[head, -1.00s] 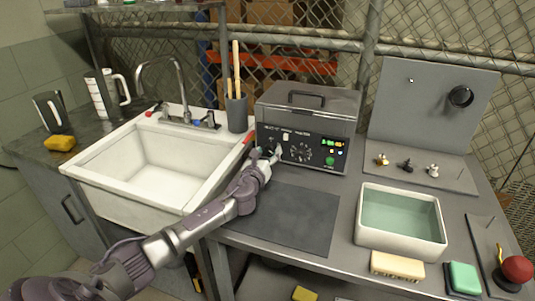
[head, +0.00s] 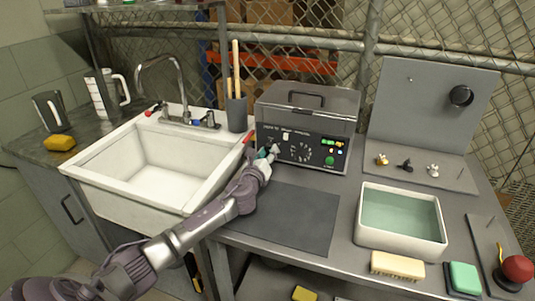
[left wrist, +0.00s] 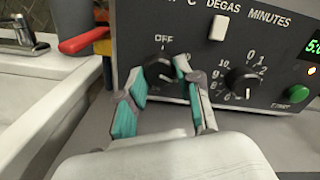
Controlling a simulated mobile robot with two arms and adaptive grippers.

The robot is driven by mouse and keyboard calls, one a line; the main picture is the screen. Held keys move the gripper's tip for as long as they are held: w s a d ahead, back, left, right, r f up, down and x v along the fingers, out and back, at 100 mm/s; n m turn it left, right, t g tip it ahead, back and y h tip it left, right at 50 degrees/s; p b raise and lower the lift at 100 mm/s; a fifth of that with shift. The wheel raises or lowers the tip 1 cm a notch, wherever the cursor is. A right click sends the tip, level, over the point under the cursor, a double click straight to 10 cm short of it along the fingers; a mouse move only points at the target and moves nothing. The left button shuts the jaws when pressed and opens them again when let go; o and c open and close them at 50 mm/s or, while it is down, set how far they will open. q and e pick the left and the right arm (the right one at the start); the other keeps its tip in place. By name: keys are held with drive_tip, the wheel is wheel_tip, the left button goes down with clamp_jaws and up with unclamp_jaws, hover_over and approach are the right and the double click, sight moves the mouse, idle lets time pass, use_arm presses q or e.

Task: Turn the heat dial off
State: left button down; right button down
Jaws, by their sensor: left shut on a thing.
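The heat dial (left wrist: 160,76) is a black knob under the word OFF on the dark front panel of the grey heated tank (head: 304,112). My left gripper (left wrist: 163,82) is shut on the heat dial, with one teal-padded finger on each side of it. In the head view the left gripper (head: 268,154) is at the left end of the panel and hides most of the dial. I cannot tell which way the dial's mark points. My right gripper is not in view.
The minutes dial (left wrist: 242,82) is close right of the gripper. The white button (left wrist: 219,28) is above, and the green start button (left wrist: 301,94) farther right. A red handle (left wrist: 84,41) is close on the left, beside the sink (head: 150,167).

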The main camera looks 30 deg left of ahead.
use_arm(q)
drive_tip(key=n, duration=0.5)
drive_tip(key=shift+n, duration=0.3)
drive_tip(key=n, duration=0.5)
drive_tip(key=shift+r, duration=0.1)
drive_tip(key=n, duration=0.5)
drive_tip(key=shift+n+p, duration=0.3)
drive_tip(key=shift+p, duration=0.05)
drive_tip(key=n+p, duration=0.1)
drive_tip(key=n, duration=0.4)
drive_tip(key=shift+h, duration=0.3)
drive_tip(key=shift+n, duration=0.3)
